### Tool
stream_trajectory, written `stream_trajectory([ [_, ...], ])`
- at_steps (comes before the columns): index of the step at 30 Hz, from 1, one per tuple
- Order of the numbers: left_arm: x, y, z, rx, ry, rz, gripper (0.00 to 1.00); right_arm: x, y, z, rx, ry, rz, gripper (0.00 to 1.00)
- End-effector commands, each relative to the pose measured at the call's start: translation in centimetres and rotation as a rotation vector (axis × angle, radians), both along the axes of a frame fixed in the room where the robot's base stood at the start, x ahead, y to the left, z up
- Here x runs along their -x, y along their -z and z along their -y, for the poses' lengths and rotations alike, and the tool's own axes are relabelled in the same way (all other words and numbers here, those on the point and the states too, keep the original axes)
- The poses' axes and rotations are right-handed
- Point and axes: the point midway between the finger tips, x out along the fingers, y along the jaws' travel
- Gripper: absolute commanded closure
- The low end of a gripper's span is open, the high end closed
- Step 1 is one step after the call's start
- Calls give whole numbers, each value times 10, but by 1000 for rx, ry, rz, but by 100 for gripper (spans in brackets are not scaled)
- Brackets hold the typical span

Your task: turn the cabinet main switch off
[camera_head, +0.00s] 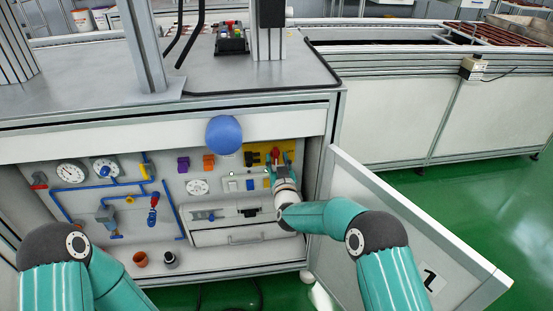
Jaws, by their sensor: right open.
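The main switch looks to be the red handle (275,153) on a yellow plate (254,158), at the upper right of the cabinet's inner panel. I cannot tell whether the fingers touch the handle. The gripper hides the lower right part of the plate. My left arm shows at the lower left, but its gripper is out of view.
The cabinet door (400,235) stands open at the right, beside my right forearm. A blue ball (224,134) shows at the panel's top edge. Gauges, blue pipes and valves fill the panel's left half. A brown cup (141,259) stands on the cabinet floor.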

Motion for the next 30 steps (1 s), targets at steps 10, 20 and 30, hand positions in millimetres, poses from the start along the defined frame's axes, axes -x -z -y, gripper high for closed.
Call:
stream_trajectory([
  [10,0,5,0,0,0,0,60,-21,1,-2,1,0,-1,58],
  [20,0,5,0,0,0,0,60,-21,0,-1,1,1,-1,67],
  [30,0,5,0,0,0,0,60,-21,0,-1,1,1,0,100],
])
